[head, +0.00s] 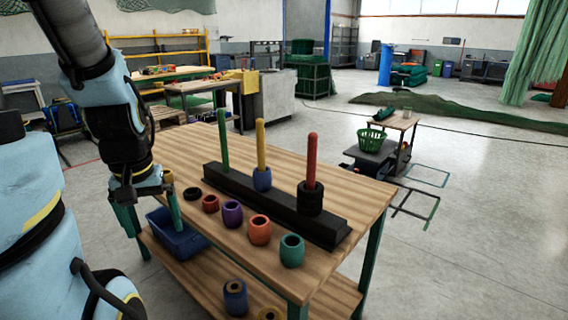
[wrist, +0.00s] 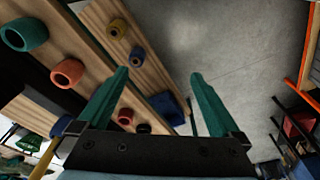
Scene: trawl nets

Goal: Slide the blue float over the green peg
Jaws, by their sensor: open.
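The green peg (head: 223,140) stands bare and upright at the far left end of a black base (head: 240,190) on the table. A blue float (head: 262,180) is around the foot of the yellow peg (head: 260,142). Another blue float (head: 235,298) stands on the lower shelf; it also shows in the wrist view (wrist: 137,57). My gripper (head: 153,213) is open and empty beside the table's left edge, apart from every float. Its two green fingers (wrist: 158,75) are spread in the wrist view.
Along the front stand black (head: 193,193), red (head: 210,204), purple (head: 232,214), orange (head: 259,230) and teal (head: 292,251) floats. A yellow float (wrist: 118,28) and blue bin (head: 177,238) are on the lower shelf.

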